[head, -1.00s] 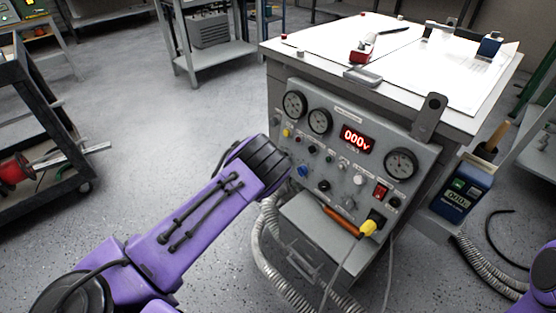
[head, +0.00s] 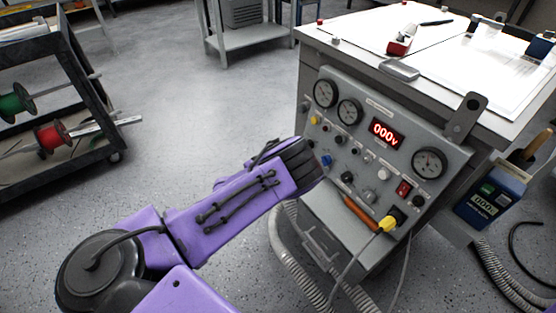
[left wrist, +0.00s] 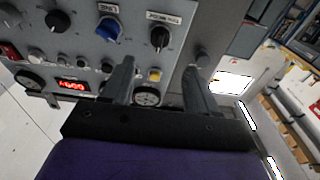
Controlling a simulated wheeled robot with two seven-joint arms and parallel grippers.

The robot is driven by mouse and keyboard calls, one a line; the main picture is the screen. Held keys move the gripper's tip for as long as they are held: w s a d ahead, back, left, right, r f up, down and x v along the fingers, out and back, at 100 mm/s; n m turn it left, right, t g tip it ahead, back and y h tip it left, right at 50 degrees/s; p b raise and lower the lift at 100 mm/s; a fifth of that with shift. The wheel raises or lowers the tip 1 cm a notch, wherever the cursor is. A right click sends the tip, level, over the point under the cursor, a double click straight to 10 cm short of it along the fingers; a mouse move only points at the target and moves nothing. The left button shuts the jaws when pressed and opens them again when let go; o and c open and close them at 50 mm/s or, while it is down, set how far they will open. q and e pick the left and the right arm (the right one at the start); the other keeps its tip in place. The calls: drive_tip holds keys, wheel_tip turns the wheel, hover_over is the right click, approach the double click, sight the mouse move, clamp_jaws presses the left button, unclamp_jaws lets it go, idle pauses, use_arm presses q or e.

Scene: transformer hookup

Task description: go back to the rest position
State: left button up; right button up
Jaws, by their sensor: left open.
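My left arm reaches in from the lower left in the head view, its dark wrist end (head: 297,165) before the left side of the grey control panel (head: 333,158). The fingers are hidden there. In the left wrist view my left gripper (left wrist: 158,68) is open, with nothing between its fingers. The panel (left wrist: 85,45) lies beyond them, with a black knob (left wrist: 160,38), a blue knob (left wrist: 109,28) and a yellow button (left wrist: 154,75). I cannot tell whether a finger touches the panel. The red display (head: 385,133) reads 000v. My right gripper is out of view.
A yellow plug (head: 388,223) with a grey cable sits at the panel's lower right. Ribbed hoses (head: 283,250) hang beside the cabinet. A dark cart (head: 92,85) with wire spools stands left. A blue box (head: 487,200) is at right. Floor between cart and panel is clear.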

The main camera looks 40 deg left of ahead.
use_arm(q)
drive_tip(key=shift+s+a, duration=0.25)
drive_tip(key=shift+s, duration=0.45)
drive_tip(key=shift+f, duration=0.1)
